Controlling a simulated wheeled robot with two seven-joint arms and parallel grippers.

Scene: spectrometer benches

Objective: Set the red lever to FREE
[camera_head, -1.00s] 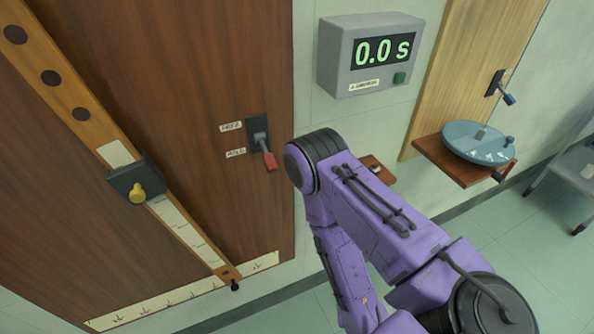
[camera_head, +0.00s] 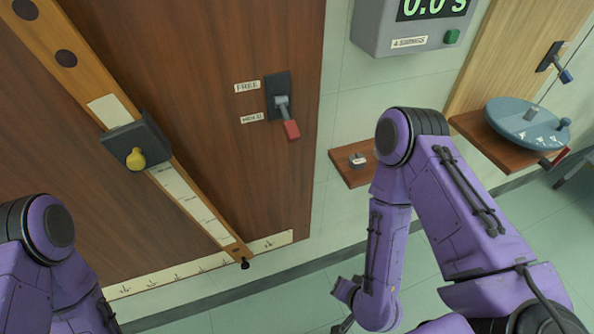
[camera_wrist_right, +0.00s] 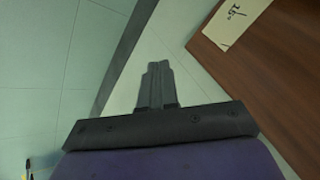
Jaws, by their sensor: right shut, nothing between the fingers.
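The red lever (camera_head: 291,130) sits on a dark plate (camera_head: 278,92) near the right edge of the brown wooden panel. It points down and slightly right, on the side of the HOLD label (camera_head: 251,119). The FREE label (camera_head: 247,86) is above that one. My right gripper (camera_wrist_right: 156,68) is shut and empty in the right wrist view, in front of the pale wall beside the panel's edge. In the head view my right arm hangs below and right of the lever, well apart from it. My left arm shows at the lower left; its gripper is out of view.
A wooden rail with a dark block and yellow knob (camera_head: 135,159) runs diagonally across the panel. A small shelf (camera_head: 352,168) holds a small item. A grey timer box (camera_head: 410,35) hangs above. A blue disc (camera_head: 527,124) sits on a right-hand shelf.

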